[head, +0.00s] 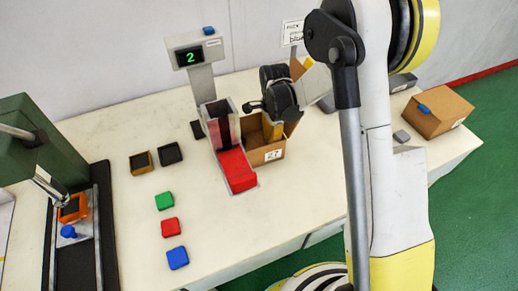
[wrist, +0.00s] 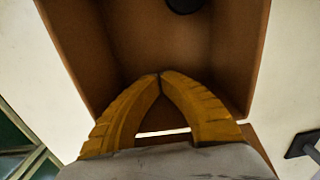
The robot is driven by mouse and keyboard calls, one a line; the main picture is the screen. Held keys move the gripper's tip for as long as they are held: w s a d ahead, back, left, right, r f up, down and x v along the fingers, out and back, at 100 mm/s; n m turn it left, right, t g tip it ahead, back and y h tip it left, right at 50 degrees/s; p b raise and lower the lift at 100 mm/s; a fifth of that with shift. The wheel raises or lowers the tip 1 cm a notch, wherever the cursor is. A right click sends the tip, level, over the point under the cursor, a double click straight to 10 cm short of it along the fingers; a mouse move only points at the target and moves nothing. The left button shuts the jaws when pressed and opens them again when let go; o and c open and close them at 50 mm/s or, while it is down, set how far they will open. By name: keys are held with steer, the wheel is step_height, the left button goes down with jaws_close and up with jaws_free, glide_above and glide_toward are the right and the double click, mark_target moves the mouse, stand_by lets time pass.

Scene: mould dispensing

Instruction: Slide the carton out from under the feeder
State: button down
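The open brown carton (head: 265,155), with a white number label on its front, stands on the table just right of the feeder (head: 219,125). In the wrist view the fingertips (wrist: 160,75) meet in front of the carton's brown inside (wrist: 160,40). Nothing shows between them. A dark round spot shows at the top; I cannot tell what it is.
A display post (head: 190,55) reading 2 stands behind the feeder. Red, green and blue blocks (head: 171,227) and two dark moulds (head: 170,153) lie to the left. A green press (head: 40,140) is at far left. A closed box (head: 436,112) stands far right. The front table is clear.

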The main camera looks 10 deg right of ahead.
steer(key=w+d, duration=0.1)
steer(key=d, duration=0.2)
steer(key=w+d, duration=0.1)
steer(key=d, duration=0.3)
steer(key=w+d, duration=0.1)
steer(key=d, duration=0.2)
steer(key=shift+w+d+f, duration=0.15)
